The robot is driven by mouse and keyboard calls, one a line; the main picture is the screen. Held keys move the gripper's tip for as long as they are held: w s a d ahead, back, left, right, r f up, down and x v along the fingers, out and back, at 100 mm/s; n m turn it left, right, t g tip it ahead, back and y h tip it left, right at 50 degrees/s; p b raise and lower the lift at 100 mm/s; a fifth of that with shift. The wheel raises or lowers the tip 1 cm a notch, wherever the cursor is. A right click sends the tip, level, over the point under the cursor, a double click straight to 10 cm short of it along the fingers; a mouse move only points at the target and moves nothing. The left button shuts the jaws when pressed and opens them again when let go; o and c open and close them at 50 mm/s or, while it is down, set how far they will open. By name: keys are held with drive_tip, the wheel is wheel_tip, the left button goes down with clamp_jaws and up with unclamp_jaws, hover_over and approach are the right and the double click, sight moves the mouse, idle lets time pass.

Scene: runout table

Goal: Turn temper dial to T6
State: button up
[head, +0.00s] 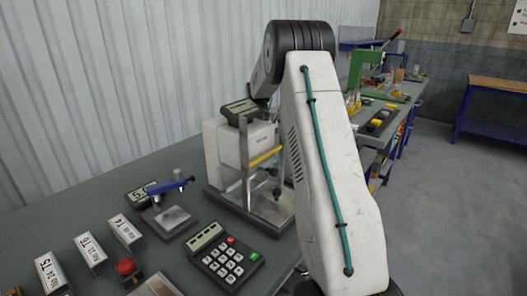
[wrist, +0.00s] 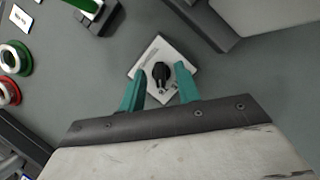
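In the wrist view a pale square plate (wrist: 147,62) lies turned like a diamond on the grey table. A black dial knob (wrist: 161,74) sits at its middle. Printed marks on the plate are too small to read, so I cannot tell the dial's setting. My gripper (wrist: 160,80) has its two teal fingers apart, one on each side of the knob, with a gap visible on both sides. I cannot tell its height above the plate. In the head view my arm hides the gripper, and I cannot make out the dial.
A red ring (wrist: 9,92) and a green ring (wrist: 14,58) lie at the wrist view's left. The head view shows a keypad (head: 226,257), a glass-sided machine (head: 225,150), a blue-handled device (head: 170,205) and several labelled blocks (head: 92,254) on the table.

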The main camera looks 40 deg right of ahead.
drive_tip(key=v, duration=0.7)
drive_tip(key=shift+w+r, duration=0.15)
drive_tip(key=shift+r, duration=0.2)
drive_tip(key=shift+d, duration=0.1)
